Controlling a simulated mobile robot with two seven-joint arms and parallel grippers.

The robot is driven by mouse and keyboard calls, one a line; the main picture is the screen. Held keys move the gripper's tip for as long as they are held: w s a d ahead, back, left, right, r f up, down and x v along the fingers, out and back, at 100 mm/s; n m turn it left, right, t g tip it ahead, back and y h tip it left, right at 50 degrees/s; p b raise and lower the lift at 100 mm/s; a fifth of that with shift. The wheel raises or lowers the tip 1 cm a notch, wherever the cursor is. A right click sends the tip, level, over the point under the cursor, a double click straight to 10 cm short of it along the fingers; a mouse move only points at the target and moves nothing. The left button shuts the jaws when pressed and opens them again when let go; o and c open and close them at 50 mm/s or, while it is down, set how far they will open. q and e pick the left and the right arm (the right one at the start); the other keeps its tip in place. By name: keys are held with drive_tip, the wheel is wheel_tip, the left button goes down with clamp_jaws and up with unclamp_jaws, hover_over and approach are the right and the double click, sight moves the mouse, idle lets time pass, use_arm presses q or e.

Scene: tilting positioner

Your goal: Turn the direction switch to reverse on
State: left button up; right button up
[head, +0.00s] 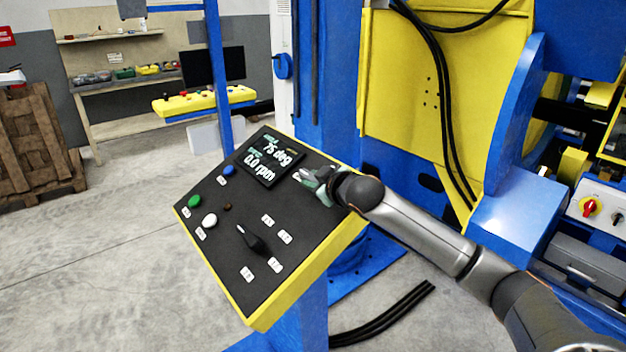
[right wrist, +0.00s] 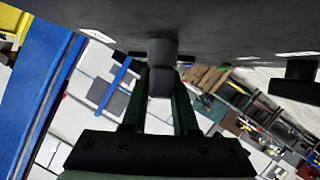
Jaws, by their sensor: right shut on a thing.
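The tilted control panel (head: 215,255) has a black face and yellow sides. My right gripper (head: 318,184) is at its upper right, beside the display. In the right wrist view, my right gripper's two green fingers are shut on a black switch knob (right wrist: 162,52) that stands out from the panel face. In the head view the gripper hides this knob, and its labels cannot be read, so I cannot tell its setting. Another black knob (head: 254,242) sits free lower on the panel, with small white labels around it. My left gripper is not in view.
The display (head: 268,162) reads 75 deg and 0.0 rpm. Green (head: 194,201), white (head: 209,220) and blue (head: 229,170) buttons lie on the panel's left. The blue and yellow positioner (head: 440,80) stands behind. Open floor (head: 120,260) lies to the left.

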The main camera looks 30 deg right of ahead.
clamp_jaws()
drive_tip(key=shift+f, duration=0.1)
